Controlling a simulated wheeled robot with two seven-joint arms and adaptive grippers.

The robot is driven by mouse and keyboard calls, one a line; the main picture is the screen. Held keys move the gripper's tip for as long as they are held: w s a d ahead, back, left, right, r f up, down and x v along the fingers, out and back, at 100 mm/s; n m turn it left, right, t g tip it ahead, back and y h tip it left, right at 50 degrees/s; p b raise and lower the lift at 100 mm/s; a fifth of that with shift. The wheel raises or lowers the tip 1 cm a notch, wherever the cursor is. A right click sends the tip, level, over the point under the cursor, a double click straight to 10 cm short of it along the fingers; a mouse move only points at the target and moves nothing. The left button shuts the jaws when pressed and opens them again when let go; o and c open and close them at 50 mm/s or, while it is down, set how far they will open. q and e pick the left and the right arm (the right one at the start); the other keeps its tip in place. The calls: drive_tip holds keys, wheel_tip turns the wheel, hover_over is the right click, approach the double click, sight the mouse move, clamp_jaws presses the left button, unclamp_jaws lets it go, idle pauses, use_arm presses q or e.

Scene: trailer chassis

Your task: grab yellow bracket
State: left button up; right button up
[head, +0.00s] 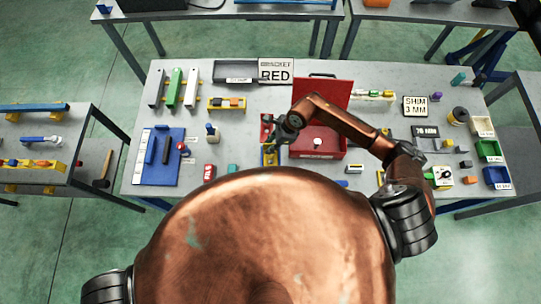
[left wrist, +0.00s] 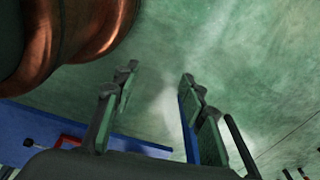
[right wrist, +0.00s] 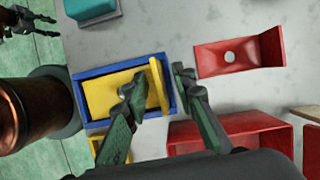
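The yellow bracket (right wrist: 108,92) lies in a blue-rimmed tray (right wrist: 83,120) in the right wrist view, with one upright flange at its right side. In the head view the yellow bracket (head: 269,158) shows at the table's front middle, partly hidden by my right arm. My right gripper (right wrist: 156,80) is open, its fingers on either side of the flange: one over the bracket's flat part, the other just beyond the tray's right rim. Contact cannot be told. My left gripper (left wrist: 158,90) is open and empty, over green floor.
A red bracket (right wrist: 240,55) lies right of the tray. An open red toolbox (head: 325,140) stands close by my right gripper. A blue mat (head: 160,172) with parts lies left; several small bins, such as a green one (head: 489,150), stand right.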

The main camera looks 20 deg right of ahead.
drive_tip(key=shift+c, duration=0.9)
clamp_jaws()
use_arm(q)
drive_tip(key=shift+s+f, duration=0.1)
drive_tip(key=shift+s, duration=0.8)
drive_tip(key=shift+w, duration=0.25)
